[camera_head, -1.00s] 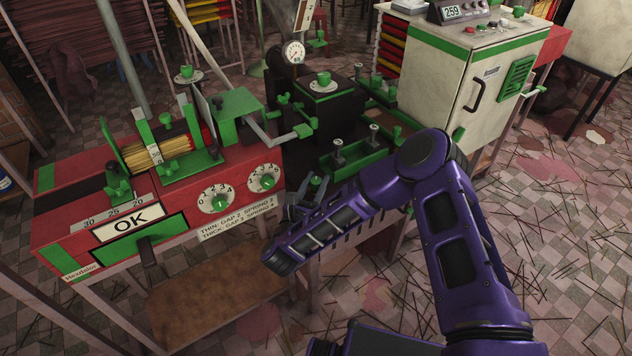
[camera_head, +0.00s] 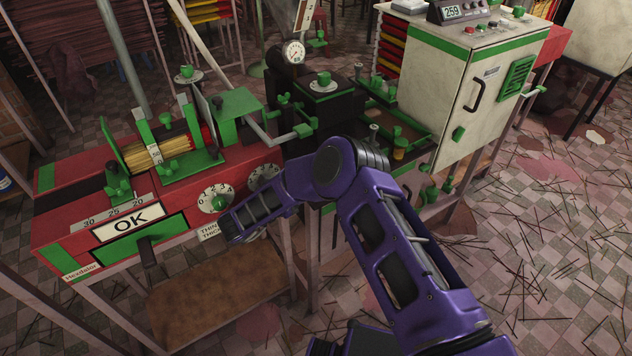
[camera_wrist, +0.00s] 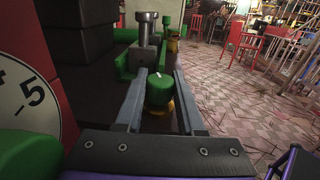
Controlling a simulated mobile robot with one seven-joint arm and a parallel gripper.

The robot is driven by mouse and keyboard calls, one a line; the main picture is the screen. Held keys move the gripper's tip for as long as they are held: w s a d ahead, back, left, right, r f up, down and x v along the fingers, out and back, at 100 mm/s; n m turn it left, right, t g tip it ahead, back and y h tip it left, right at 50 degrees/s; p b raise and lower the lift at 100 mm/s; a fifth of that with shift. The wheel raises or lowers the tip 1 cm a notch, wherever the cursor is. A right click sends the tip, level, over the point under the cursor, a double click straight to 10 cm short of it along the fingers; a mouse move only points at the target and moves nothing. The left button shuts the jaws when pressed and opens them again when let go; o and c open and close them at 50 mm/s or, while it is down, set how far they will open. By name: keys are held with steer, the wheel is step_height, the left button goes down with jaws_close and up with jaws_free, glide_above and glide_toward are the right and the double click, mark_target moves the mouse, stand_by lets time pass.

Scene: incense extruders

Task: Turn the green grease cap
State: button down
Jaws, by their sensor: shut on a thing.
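The green grease cap (camera_wrist: 159,92) is a short round green knob with a small white mark on top and a yellowish base below. It stands between the two grey fingers of my gripper (camera_wrist: 160,78) in the wrist view. My gripper is shut on it, one finger on each side. In the head view my purple arm hides both the gripper and this cap.
A white dial (camera_wrist: 20,95) on a red panel is close at left in the wrist view. A metal bolt (camera_wrist: 147,42) rises just beyond the cap. A red machine with an OK sign (camera_head: 131,222) and a pale cabinet (camera_head: 440,85) flank my arm.

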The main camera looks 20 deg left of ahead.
stand_by(0.4)
steer(key=c, duration=0.5)
jaws_free()
steer(key=shift+s+a, duration=0.1)
steer(key=v, duration=1.1)
steer(key=shift+s+a, duration=0.25)
steer(key=shift+s, duration=0.05)
